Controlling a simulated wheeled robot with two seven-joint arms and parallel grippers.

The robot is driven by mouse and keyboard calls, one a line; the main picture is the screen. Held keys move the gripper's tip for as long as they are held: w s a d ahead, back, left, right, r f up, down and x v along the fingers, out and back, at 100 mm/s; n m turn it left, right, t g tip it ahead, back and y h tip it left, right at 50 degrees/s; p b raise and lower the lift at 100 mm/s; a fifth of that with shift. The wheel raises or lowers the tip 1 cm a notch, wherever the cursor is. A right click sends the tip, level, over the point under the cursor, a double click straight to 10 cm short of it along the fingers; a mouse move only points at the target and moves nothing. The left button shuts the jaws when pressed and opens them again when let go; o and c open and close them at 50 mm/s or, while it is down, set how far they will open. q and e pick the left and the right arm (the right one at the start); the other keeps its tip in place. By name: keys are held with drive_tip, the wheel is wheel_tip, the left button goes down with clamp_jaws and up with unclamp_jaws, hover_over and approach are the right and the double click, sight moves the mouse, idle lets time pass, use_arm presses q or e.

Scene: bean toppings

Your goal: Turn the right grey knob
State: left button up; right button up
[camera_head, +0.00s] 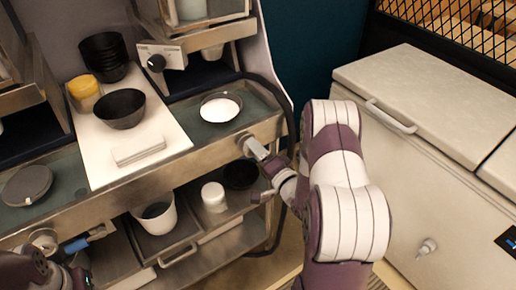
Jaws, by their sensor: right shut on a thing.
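The right grey knob (245,139) is on the steel front edge of the counter, right of the middle, mostly hidden by my right gripper. My right gripper (252,147) reaches it from the lower right and is shut on it. How far the knob is turned cannot be seen. Another grey round knob (44,238) is on the front edge at the left. My left arm comes in at the lower left corner near that knob, and its finger state is unclear.
On the counter are a white board (105,165), a dark bowl (120,108), stacked dark bowls (103,50), a yellow jar (84,90) and a bowl with white contents (220,107). A white bucket (157,214) stands on the shelf below. A white chest (435,100) is at right.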

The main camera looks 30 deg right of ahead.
drive_tip(key=m+p, duration=0.2)
drive_tip(key=m, duration=0.3)
drive_tip(key=shift+f+m, duration=0.15)
drive_tip(key=shift+m, duration=0.15)
idle(0.5)
drive_tip(key=o, duration=1)
drive_tip(key=s, duration=0.4)
drive_tip(key=s+b, duration=0.1)
drive_tip(key=s, duration=0.3)
drive_tip(key=s+d, duration=0.1)
drive_tip(key=s, duration=0.3)
drive_tip(key=shift+s, duration=0.35)
